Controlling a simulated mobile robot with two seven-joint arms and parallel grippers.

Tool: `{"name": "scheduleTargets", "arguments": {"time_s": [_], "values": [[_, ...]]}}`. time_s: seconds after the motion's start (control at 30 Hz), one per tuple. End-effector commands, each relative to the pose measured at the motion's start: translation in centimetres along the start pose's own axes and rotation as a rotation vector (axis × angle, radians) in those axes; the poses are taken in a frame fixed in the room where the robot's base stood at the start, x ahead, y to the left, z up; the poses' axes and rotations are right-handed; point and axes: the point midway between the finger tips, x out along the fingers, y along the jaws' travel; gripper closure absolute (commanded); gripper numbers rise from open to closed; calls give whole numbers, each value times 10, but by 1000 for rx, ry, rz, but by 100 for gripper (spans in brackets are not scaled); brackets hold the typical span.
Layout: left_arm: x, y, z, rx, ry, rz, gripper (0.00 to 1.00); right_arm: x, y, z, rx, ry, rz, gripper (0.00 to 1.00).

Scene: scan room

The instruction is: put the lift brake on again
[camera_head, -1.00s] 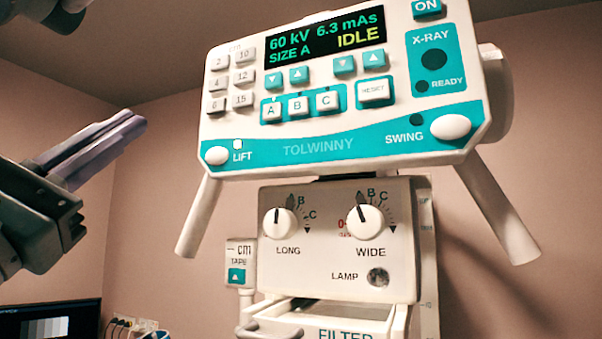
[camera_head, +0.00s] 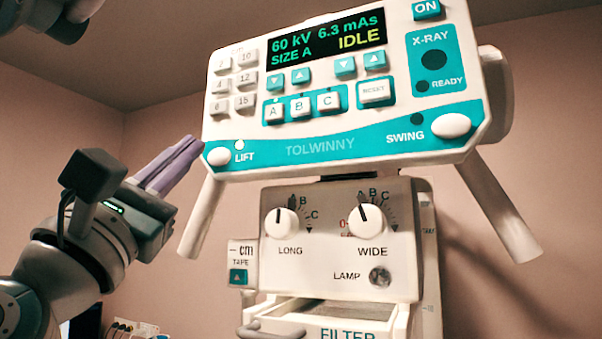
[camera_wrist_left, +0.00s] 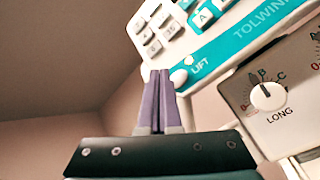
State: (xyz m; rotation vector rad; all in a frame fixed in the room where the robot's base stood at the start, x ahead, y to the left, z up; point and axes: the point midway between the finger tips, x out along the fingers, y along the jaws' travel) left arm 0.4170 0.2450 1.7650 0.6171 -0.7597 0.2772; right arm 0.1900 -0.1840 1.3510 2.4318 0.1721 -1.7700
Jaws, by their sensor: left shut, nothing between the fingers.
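The LIFT button (camera_head: 219,156) is a white round knob at the lower left corner of the white and teal control panel (camera_head: 320,148). A small lamp (camera_head: 240,144) above the LIFT label is bright white. My left gripper (camera_head: 196,146) is shut and empty, its purple fingers pointing up at the panel's lower left corner, just left of the button. In the left wrist view the closed fingertips (camera_wrist_left: 158,73) are right beside the LIFT button (camera_wrist_left: 179,77). I cannot tell whether they touch it.
The SWING button (camera_head: 451,125) is at the panel's right, with a dark lamp (camera_head: 417,119). White handles (camera_head: 203,215) slope down from the panel. Below hangs a box with LONG and WIDE knobs (camera_head: 282,222). The screen (camera_head: 325,46) reads IDLE.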

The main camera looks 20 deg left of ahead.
Motion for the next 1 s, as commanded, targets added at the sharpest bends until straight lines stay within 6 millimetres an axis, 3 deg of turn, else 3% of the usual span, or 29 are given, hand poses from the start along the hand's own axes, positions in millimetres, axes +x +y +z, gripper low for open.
{"name": "scheduleTargets", "arguments": {"time_s": [0.23, 1.0], "values": [[8, -6, -6, 0, 0, 0, 100, 4, 0, 1, 0, 0, 0, 24], [8, -6, -6, 1, -1, 0, 100, 3, -2, 1, 5, 1, -4, 24]]}}
